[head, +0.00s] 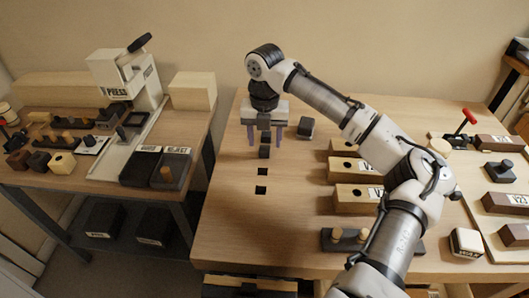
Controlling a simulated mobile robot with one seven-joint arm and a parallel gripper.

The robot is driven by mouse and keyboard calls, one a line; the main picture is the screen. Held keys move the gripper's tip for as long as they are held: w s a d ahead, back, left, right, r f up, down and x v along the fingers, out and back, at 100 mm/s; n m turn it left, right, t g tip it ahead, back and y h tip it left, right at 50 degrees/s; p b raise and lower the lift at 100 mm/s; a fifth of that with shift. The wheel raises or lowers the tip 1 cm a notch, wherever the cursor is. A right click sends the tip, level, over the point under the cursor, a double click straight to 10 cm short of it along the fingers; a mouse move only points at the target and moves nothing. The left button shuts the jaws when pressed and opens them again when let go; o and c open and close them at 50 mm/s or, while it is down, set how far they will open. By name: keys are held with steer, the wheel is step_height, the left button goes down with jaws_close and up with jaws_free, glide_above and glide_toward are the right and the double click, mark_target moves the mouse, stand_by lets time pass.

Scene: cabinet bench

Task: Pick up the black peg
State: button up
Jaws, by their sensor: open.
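My gripper (265,142) is open over the back left of the right-hand bench, its two purple-grey fingers pointing down and spread apart. A dark upright block, which looks like the black peg (265,152), stands in line between the fingers, its lower end just below the fingertips in the picture. I see a gap on each side of it, and I cannot tell how deep between the fingers it is. Its upper part merges with the dark underside of my gripper. Another dark block (305,128) sits right of my gripper on the bench.
Two square holes, a nearer one (261,189) and a farther one (263,171), lie in front of the peg. Wooden blocks with holes (350,198) stand to the right, partly behind my arm. A press (125,85) and bins (170,170) occupy the left bench. The right bench's front left is clear.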

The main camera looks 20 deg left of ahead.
mark_target(264, 155)
steer(key=shift+f, duration=1.45)
steer(key=c, duration=1.1)
steer(key=shift+r, duration=0.15)
